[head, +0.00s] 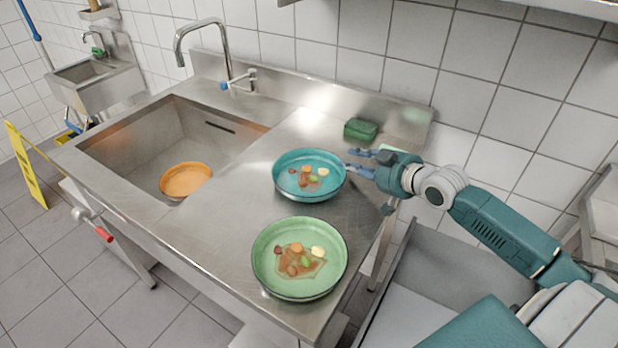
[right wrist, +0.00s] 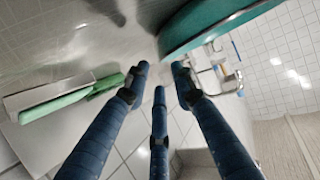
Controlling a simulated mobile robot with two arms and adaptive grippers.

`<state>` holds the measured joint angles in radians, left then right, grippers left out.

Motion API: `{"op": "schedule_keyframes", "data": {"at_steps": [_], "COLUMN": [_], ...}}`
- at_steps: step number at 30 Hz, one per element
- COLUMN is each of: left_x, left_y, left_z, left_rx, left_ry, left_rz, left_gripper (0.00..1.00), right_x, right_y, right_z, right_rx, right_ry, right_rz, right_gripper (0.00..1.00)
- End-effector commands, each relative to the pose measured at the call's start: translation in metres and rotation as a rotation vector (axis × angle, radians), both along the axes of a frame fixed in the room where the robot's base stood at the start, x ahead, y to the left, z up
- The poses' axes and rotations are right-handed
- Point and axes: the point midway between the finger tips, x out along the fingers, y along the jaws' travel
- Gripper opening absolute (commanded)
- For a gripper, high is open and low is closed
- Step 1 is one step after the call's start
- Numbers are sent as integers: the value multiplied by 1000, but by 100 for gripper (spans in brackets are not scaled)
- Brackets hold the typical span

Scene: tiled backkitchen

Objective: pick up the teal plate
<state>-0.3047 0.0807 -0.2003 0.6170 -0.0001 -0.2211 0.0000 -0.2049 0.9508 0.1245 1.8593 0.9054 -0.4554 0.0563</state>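The teal plate (head: 283,182) stands on the steel counter to the right of the sink, with food scraps in it. Its rim also shows at the top right of the right wrist view (right wrist: 205,24). My right gripper (head: 350,164) reaches in from the right, its fingertips close beside the plate's right rim. In the right wrist view its blue fingers (right wrist: 160,77) are spread apart with nothing between them, and the rim is just beyond the tips. I cannot tell whether a finger touches the rim. My left gripper is not in view.
A green plate (head: 262,262) with food scraps stands in front of the teal plate, near the counter edge. An orange plate (head: 186,180) is in the sink (head: 130,150). A dark green block (head: 361,129) lies behind the gripper. A grey bin (head: 440,262) stands right of the counter.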

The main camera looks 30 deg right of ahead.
Motion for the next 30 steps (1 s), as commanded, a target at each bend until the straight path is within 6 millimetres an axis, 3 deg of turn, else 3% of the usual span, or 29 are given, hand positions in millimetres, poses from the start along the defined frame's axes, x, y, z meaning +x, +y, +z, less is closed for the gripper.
{"op": "schedule_keyframes", "data": {"at_steps": [6, 15, 23, 27, 30], "left_x": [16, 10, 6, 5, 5], "left_y": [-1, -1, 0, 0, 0], "left_z": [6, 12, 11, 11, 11], "left_rx": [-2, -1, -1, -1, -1], "left_ry": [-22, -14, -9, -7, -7], "left_rz": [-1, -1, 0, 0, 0], "left_gripper": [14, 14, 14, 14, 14], "right_x": [14, 47, 49, 49, 49], "right_y": [3, 10, 11, 11, 11], "right_z": [-3, -19, -21, -21, -21], "right_rx": [4, 0, -1, -1, -1], "right_ry": [-1, 0, 1, 1, 1], "right_rz": [-2, -1, -1, -1, -1], "right_gripper": [25, 25, 25, 1, 0]}}
